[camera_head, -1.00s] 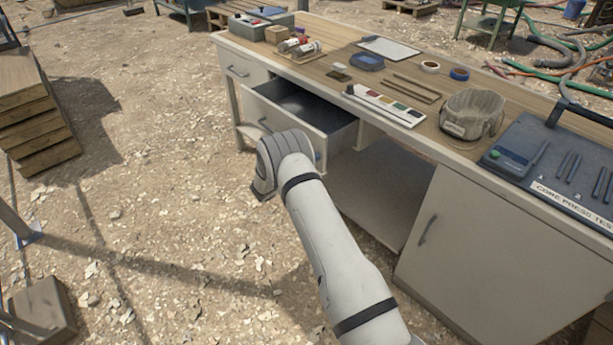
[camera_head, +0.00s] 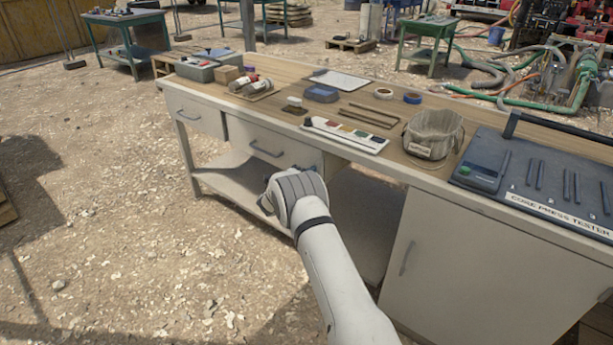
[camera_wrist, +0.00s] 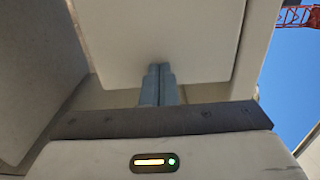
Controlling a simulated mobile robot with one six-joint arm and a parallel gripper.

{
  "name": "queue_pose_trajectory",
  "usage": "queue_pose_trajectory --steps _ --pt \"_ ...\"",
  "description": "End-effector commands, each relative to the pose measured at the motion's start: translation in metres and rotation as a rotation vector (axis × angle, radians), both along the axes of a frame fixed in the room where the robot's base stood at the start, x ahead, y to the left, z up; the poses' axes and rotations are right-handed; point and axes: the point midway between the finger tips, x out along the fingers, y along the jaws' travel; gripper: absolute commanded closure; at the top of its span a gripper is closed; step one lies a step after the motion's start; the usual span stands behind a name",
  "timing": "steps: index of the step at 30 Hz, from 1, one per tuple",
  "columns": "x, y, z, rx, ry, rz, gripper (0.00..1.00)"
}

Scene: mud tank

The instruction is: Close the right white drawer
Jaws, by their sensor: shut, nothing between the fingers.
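The right white drawer (camera_head: 262,146) is in the workbench front, below the tabletop. Its front looks flush or nearly flush with the bench, and its inside does not show. Its grey handle (camera_head: 266,152) faces me. In the wrist view the pale panel ahead looks like this drawer's front (camera_wrist: 160,35). My gripper (camera_wrist: 159,70) is shut and empty, with its fingertips at the lower part of that panel; I cannot tell whether they touch. In the head view my wrist hides most of the fingers, near the drawer's right end.
The wooden tabletop (camera_head: 290,95) holds a colour chart (camera_head: 345,135), a fabric bucket (camera_head: 433,135) and a core press tester (camera_head: 545,180). A lower shelf (camera_head: 230,180) and a cupboard door (camera_head: 440,260) are below. Gravel ground in front is clear.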

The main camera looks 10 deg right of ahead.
Motion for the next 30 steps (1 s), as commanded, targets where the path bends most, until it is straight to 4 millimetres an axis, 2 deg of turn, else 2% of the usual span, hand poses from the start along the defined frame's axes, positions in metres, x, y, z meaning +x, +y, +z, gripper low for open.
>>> queue_pose_trajectory --steps 9,13,19,24,30 --pt "0.001 -0.012 0.003 0.0 -0.004 -0.012 1.0" --pt "-0.004 -0.006 0.004 -0.001 -0.005 -0.015 1.0" --pt "-0.021 0.024 0.004 -0.002 -0.002 -0.009 1.0" --pt "-0.049 0.057 0.003 -0.002 -0.001 -0.007 1.0" --pt "-0.074 0.085 0.002 -0.001 0.0 -0.008 1.0"
